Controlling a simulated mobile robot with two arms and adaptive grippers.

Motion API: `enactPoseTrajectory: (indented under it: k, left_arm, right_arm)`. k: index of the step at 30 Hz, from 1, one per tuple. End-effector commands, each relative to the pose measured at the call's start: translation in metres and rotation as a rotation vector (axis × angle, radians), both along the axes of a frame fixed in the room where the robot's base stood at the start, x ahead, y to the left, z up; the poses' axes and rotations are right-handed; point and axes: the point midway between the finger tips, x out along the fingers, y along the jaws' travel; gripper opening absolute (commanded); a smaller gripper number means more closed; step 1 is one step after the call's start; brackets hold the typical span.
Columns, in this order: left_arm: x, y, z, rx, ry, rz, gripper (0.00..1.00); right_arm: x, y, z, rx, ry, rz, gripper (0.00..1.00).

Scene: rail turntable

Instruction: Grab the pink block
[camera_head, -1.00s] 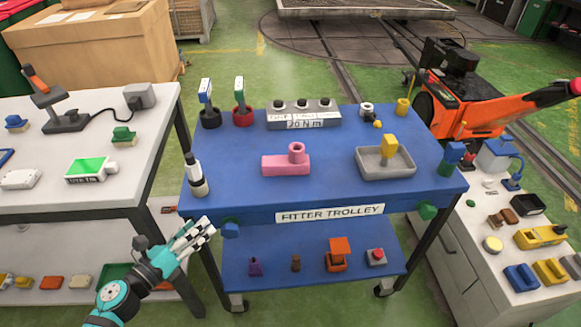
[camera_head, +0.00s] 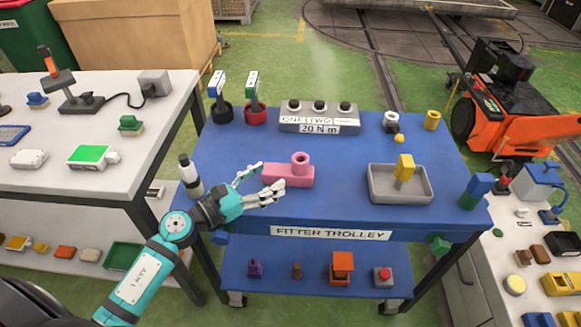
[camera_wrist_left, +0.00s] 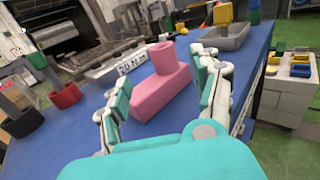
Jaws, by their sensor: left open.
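The pink block (camera_head: 289,174) lies on the blue top of the fitter trolley (camera_head: 330,215), with a round hollow stub standing on it. In the left wrist view the pink block (camera_wrist_left: 160,87) lies ahead, between the two spread fingers. My left gripper (camera_head: 262,184) is open at the block's near left side, and its fingers cover part of the block's left end in the head view. In the wrist view the gripper (camera_wrist_left: 160,95) holds nothing. Whether a finger touches the block I cannot tell. My right gripper is not in view.
A grey tray (camera_head: 385,192) with a yellow piece stands right of the block. A torque unit (camera_head: 318,117) and red and black cups stand behind. A black-and-white bottle (camera_head: 190,178) stands close to my left forearm. Blue surface is clear between block and tray.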

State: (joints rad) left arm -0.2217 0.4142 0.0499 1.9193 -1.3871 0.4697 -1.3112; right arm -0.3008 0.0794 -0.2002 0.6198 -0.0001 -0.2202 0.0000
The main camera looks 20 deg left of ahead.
Motion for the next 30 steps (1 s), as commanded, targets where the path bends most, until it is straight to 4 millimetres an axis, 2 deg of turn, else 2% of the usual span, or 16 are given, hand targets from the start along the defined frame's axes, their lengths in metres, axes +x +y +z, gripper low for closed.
enactPoseTrajectory:
  k: [1,6,13,18,21,30]
  left_arm:
    - [0.011,-0.006,0.005,-0.005,-0.002,0.001,0.65]
    - [0.033,-0.020,0.002,-0.003,-0.001,0.001,0.65]
    - [0.045,-0.029,0.003,-0.004,0.000,0.001,0.65]
    - [0.065,-0.046,0.007,-0.007,0.001,-0.001,0.65]
    - [0.076,-0.052,0.004,-0.002,0.000,0.000,0.65]
    - [0.082,-0.055,0.002,-0.002,0.001,0.000,0.65]
  right_arm:
    - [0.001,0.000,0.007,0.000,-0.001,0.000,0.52]
    - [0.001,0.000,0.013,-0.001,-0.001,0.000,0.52]
    - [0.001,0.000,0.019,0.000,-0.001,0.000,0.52]
    - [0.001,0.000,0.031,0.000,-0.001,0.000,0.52]
    - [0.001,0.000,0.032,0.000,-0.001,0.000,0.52]
    - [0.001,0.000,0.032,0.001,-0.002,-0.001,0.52]
